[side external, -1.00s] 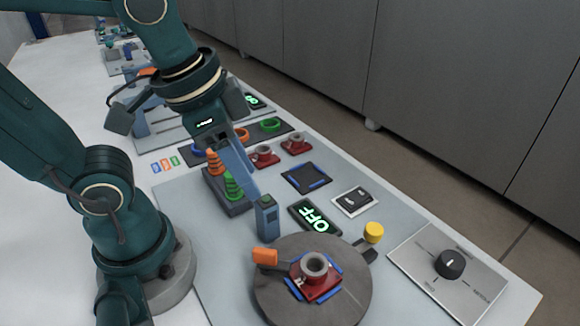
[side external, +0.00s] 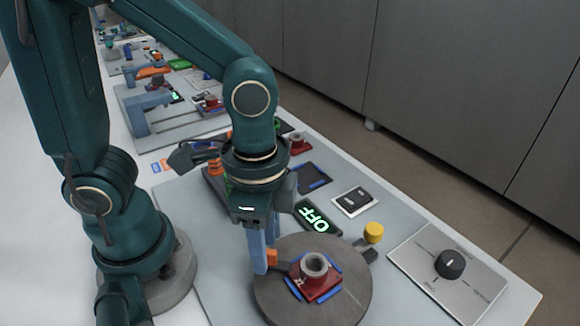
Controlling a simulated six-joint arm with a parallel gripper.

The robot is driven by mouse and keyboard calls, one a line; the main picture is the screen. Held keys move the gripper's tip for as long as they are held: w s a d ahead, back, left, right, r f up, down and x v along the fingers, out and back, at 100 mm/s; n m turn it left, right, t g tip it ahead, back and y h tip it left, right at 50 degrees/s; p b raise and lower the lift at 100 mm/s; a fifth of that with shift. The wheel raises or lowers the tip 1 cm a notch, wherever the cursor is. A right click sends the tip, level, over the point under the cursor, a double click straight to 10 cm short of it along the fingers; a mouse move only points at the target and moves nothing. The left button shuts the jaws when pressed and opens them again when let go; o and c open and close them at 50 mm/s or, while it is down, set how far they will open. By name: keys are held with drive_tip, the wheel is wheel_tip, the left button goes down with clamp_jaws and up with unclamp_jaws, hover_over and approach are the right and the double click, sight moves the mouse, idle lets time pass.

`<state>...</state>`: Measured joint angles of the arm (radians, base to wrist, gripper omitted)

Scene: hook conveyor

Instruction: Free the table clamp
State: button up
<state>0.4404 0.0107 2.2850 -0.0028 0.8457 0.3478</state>
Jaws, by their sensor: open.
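The table clamp's orange handle (side external: 272,258) shows at the left edge of the round grey turntable (side external: 345,308), partly hidden by my gripper. A red block with a grey ring on top (side external: 315,270) sits on the turntable between blue guides, just right of the handle. My gripper (side external: 266,257) points down with its blue fingers open, at the handle. The fingers appear to be on either side of the handle; I cannot tell whether they touch it.
A display reading OFF (side external: 318,216), a rocker switch (side external: 355,200) and a yellow button (side external: 374,232) stand behind the turntable. A panel with a black dial (side external: 449,264) is at right. A dark square pad (side external: 312,178) is empty.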

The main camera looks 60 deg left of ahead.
drive_tip(key=shift+f, duration=0.15)
clamp_jaws()
drive_tip(key=shift+n, duration=0.4)
drive_tip(key=n, duration=0.8)
drive_tip(key=shift+n, duration=0.3)
drive_tip(key=n, duration=0.8)
drive_tip(key=shift+n, duration=0.4)
